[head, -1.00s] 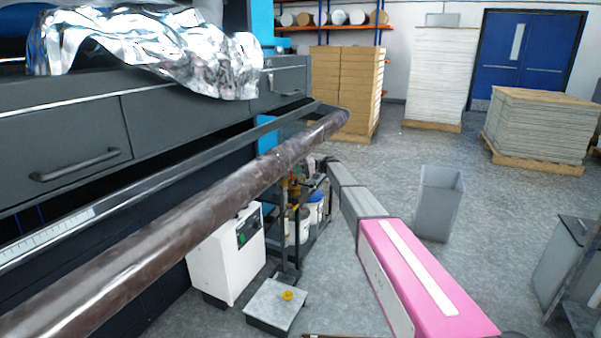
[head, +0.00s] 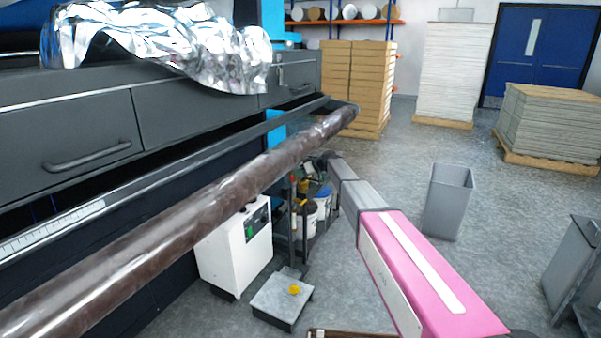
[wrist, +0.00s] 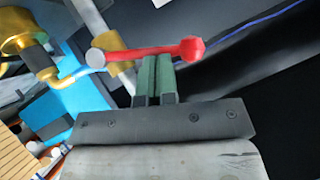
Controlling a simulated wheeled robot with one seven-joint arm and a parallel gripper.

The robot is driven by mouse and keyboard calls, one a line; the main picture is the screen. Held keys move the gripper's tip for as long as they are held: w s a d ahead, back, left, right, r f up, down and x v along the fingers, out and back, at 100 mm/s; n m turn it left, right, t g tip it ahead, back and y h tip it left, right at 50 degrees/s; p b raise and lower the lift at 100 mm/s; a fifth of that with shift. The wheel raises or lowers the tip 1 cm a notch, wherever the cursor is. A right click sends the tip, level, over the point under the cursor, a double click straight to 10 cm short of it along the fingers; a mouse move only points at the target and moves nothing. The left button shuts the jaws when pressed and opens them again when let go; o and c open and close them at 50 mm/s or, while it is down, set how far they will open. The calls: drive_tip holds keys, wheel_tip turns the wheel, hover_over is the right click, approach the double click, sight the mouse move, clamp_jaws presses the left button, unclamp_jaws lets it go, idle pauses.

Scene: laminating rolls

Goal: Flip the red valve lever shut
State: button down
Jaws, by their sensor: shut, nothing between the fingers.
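The red valve lever (wrist: 150,52) lies nearly level across the upper middle of the wrist view. It has a knobbed right end and a pale round cap at its left end. Brass pipe fittings (wrist: 28,45) are to its left. My gripper (wrist: 157,60) is shut and empty, its two green fingers side by side. Their tips meet the lever's lower edge in the picture, right of its middle; I cannot tell whether they touch it. In the head view my arm reaches toward a rack under the long roll, where the lever and my gripper cannot be made out.
A long dark glossy roll (head: 190,220) runs diagonally above the work area in the head view. A white box unit (head: 237,250), a low grey box (head: 283,300) and white tubs (head: 310,220) stand near the rack. A grey bin (head: 447,205) is right of my arm, with open floor around it.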

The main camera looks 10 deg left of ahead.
drive_tip(key=shift+s+a+f+n+t+h, duration=0.2)
drive_tip(key=shift+s+f+n+t, duration=0.2)
drive_tip(key=shift+f, duration=0.2)
drive_tip(key=shift+s+a+f+n+t+h, duration=0.1)
drive_tip(key=shift+s+f+n+t+h, duration=0.15)
drive_tip(key=shift+f+n+t, duration=0.3)
drive_tip(key=a+r+v, duration=0.1)
drive_tip(key=r+v, duration=0.1)
drive_tip(key=v, duration=1.1)
drive_tip(key=shift+a, duration=0.3)
